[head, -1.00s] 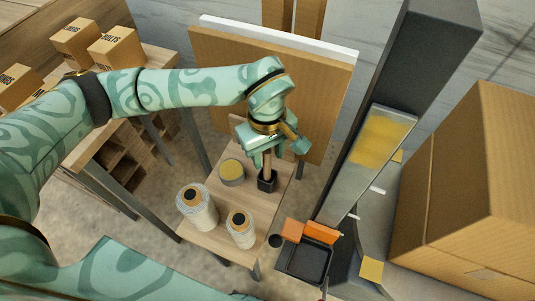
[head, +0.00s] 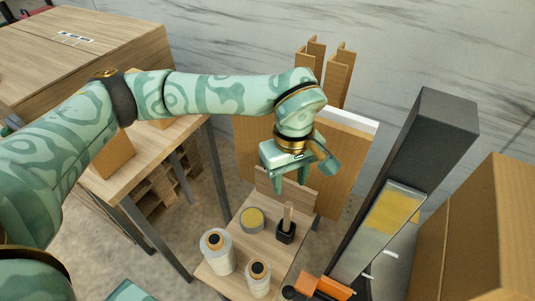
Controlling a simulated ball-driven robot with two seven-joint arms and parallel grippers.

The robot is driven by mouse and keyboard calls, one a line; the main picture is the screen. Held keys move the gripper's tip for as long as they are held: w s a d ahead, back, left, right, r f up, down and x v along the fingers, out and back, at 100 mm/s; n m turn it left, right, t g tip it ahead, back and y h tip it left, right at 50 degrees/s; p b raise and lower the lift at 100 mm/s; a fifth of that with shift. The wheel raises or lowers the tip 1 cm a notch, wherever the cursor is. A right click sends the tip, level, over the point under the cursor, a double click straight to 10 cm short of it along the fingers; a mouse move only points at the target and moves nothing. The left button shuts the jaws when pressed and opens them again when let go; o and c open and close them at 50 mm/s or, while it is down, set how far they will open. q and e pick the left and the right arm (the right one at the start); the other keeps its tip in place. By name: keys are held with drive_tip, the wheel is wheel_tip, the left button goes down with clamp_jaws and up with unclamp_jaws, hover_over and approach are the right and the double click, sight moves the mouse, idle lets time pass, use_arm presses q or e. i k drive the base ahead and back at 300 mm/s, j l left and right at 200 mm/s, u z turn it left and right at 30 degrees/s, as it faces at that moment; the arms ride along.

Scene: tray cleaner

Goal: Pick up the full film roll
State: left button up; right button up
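Two film rolls stand upright at the front of the small wooden table. The left film roll (head: 216,255) looks thicker, with a brown core on top. The right film roll (head: 258,281) looks slimmer, with a dark core opening. My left gripper (head: 290,181) is above the back of this table, behind and above both rolls. Its fingers point down, apart, with nothing seen between them.
A wooden-handled tool stands in a black holder (head: 286,237) below my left gripper. A grey tape roll (head: 251,220) with a yellow top lies beside it. A dark grey machine column (head: 420,150) rises at right. A larger wooden table (head: 150,165) stands at left.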

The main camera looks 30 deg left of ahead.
sight(216, 245)
drive_tip(key=u, duration=1.2)
